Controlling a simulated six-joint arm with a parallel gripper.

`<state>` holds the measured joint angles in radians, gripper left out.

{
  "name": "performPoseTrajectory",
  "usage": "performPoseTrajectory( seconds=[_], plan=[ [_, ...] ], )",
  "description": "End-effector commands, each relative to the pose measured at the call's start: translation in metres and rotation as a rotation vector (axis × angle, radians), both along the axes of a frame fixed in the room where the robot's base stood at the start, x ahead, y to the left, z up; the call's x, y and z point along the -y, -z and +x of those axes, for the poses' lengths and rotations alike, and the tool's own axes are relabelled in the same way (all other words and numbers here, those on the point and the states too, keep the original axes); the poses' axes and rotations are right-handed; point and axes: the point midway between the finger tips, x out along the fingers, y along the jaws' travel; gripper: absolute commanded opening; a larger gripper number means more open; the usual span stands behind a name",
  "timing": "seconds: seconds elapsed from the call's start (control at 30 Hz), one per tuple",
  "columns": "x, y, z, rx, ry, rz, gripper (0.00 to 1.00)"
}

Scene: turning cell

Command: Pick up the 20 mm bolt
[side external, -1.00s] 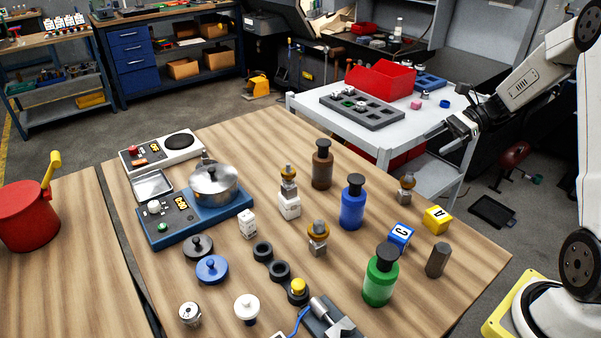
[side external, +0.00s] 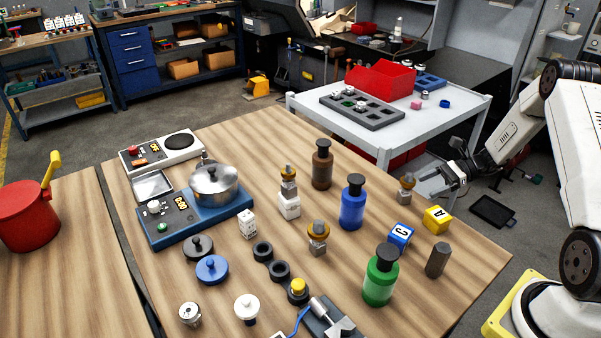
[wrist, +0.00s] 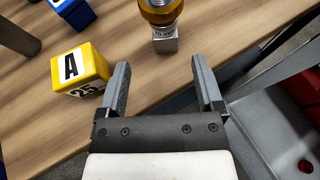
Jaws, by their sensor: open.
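Three bolt-like pieces with brass-coloured collars stand on the wooden table: one at the right edge (side external: 406,189), one in the middle (side external: 318,236), and one farther back (side external: 289,178) above a white block. I cannot tell from the side external view which is the 20 mm bolt. The right-edge piece also shows in the wrist view (wrist: 164,30), upright on a grey block with a small "mm" label whose number I cannot read surely. My gripper (side external: 452,180) is open and empty, just off the table's right edge. In the wrist view its fingers (wrist: 160,66) point towards that piece, with a gap between.
A yellow cube marked A (side external: 437,219) and a blue cube marked C (side external: 400,236) stand near the right-edge piece. A dark hexagonal post (side external: 437,260), a blue bottle (side external: 353,205) and a green bottle (side external: 380,280) are nearby. A white cart (side external: 464,112) stands behind.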

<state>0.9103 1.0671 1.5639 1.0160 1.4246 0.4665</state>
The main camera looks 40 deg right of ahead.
Motion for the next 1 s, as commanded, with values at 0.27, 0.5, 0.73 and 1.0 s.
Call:
performPoseTrajectory(
  seconds=[0.27, 0.5, 0.73, 1.0],
  plan=[
    [-0.005, 0.003, 0.003, 0.000, -0.001, -0.001, 0.85],
    [-0.020, 0.010, 0.011, 0.000, -0.001, 0.000, 0.85],
    [-0.022, 0.011, 0.012, 0.000, 0.000, -0.001, 0.85],
    [-0.038, 0.020, 0.024, -0.001, -0.003, 0.001, 0.85]
  ],
)
